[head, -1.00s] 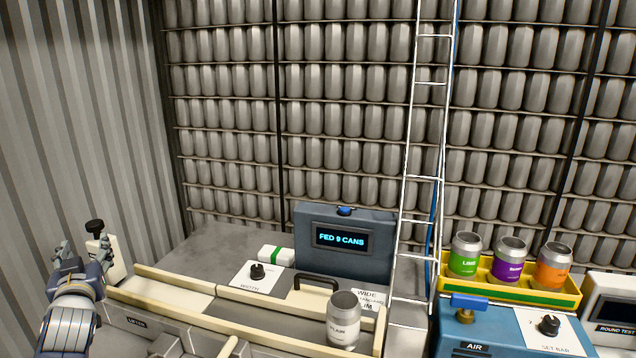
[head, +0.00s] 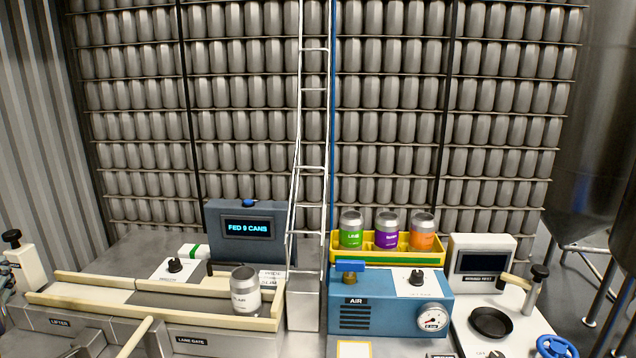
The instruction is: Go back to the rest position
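In the head view only a small grey piece, likely the tip of my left gripper (head: 6,266), shows at the far left edge beside a cream block with a black knob (head: 12,237). The rest of that gripper is outside the picture, so its opening is hidden. My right gripper is not in view. A silver can with a white label (head: 245,291) stands upright at the right end of the cream-railed lane (head: 75,298).
The grey feeder box (head: 246,231) reads "FED 9 CANS". A yellow tray (head: 345,259) holds lime, purple and orange cans. The blue air unit (head: 375,300), a white tester (head: 482,262) and a black dish (head: 491,322) are at right.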

